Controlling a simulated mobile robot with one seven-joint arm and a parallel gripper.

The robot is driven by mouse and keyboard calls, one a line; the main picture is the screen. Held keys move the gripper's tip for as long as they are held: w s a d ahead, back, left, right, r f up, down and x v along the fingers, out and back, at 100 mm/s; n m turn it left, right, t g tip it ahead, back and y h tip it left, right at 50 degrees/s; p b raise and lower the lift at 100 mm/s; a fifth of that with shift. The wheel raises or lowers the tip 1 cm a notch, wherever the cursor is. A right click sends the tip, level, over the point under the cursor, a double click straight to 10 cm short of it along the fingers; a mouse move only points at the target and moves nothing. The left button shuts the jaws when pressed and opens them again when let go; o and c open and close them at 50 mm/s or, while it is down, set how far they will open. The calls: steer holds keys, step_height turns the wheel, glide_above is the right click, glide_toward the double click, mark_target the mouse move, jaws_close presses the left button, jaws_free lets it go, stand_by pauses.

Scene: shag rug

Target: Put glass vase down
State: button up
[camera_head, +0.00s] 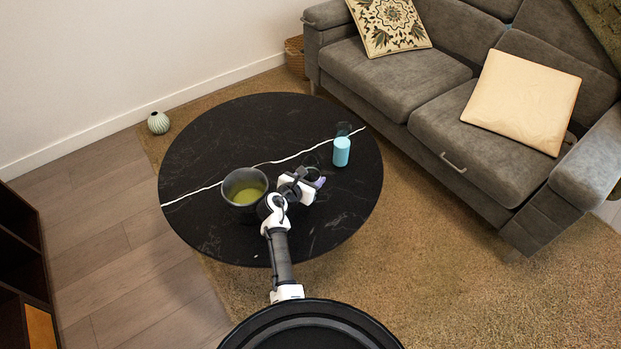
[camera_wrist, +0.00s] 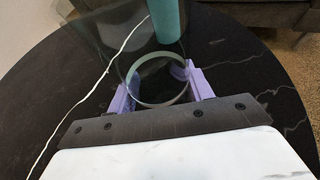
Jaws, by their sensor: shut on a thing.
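The glass vase (camera_wrist: 160,104) is clear and see-through. In the wrist view its round rim lies between the two purple fingers of my gripper (camera_wrist: 162,86), which are shut on it. The glass body reaches away from the rim toward the top of that view, over the black table. In the head view my gripper (camera_head: 317,184) is over the right half of the round black marble table (camera_head: 225,125). The vase is hard to make out there. I cannot tell whether its far end touches the tabletop.
A light blue cylinder (camera_head: 341,152) stands on the table beyond my gripper, and shows in the wrist view (camera_wrist: 168,20). A dark pot (camera_head: 236,203) with yellow-green contents is left of my gripper. A grey sofa (camera_head: 375,75) borders the table. The far tabletop is clear.

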steer(key=shift+r, duration=0.15)
steer(key=o, duration=1.1)
steer(key=shift+f, duration=0.2)
steer(key=shift+o, duration=0.2)
steer(key=shift+r, duration=0.1)
